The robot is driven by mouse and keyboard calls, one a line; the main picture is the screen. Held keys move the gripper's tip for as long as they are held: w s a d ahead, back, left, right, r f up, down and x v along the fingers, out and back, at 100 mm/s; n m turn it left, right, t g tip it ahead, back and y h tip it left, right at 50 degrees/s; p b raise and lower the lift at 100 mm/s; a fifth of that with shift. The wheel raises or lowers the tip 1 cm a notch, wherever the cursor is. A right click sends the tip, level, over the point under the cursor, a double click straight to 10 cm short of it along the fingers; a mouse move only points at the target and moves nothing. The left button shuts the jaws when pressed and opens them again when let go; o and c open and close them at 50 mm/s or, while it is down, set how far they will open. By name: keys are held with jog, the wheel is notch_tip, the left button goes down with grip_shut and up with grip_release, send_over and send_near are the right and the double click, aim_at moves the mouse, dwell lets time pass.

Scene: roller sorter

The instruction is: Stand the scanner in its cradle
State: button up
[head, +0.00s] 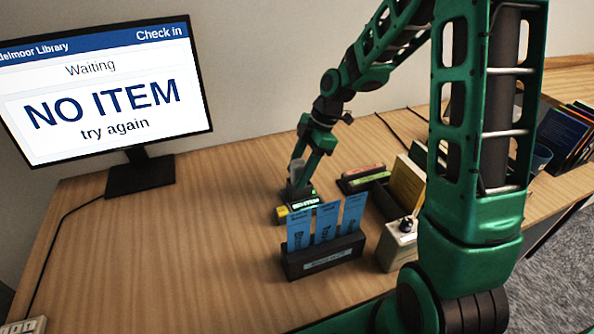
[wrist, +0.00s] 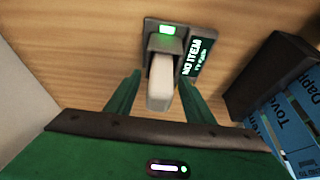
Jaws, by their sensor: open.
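The scanner (wrist: 160,85) is a pale, blocky handheld shape with a grey head. In the wrist view it stands at its cradle (wrist: 152,26), a dark grey base with a lit green light and a small display reading NO ITEM. It looks seated there, though its lower end is hidden. My gripper (wrist: 160,77) is open, with one green finger on each side of the scanner and gaps visible. In the head view the pale scanner (head: 296,172) is partly hidden by my gripper (head: 302,178), above the cradle (head: 304,204).
A monitor (head: 100,95) reads NO ITEM, try again. A dark holder (head: 325,262) with blue cards stands just in front of the cradle. A tray (head: 362,180) and a pale box (head: 398,248) lie to the right.

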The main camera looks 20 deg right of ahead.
jog(key=v, duration=1)
jog(key=shift+r, duration=0.35)
jog(key=shift+d, duration=0.2)
